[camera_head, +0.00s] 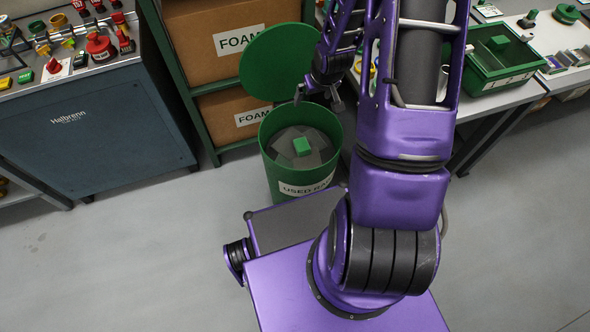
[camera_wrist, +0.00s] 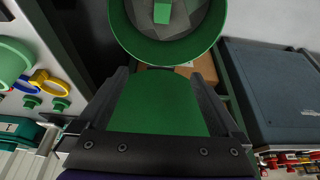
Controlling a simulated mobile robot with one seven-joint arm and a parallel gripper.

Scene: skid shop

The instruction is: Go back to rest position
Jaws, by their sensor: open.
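My gripper (camera_head: 318,90) is open and empty, above and beside the rim of a green bin (camera_head: 272,170) labelled "USED RA…", the rest of the label being hidden. The bin's round green lid (camera_head: 275,62) stands raised behind it. Inside the bin lies a small green block (camera_head: 302,146) on grey rags. In the wrist view, my gripper's two fingers (camera_wrist: 163,88) are spread apart, with the green lid (camera_wrist: 160,105) behind them. The bin's rim (camera_wrist: 125,40) and the green block (camera_wrist: 161,12) are at the top.
A blue-grey cabinet (camera_head: 105,130) with colourful parts on top stands at left. A shelf with cardboard FOAM boxes (camera_head: 205,40) is behind the bin. A workbench at right holds a green crate (camera_head: 485,82) and small parts. The floor (camera_head: 110,260) at front left is clear.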

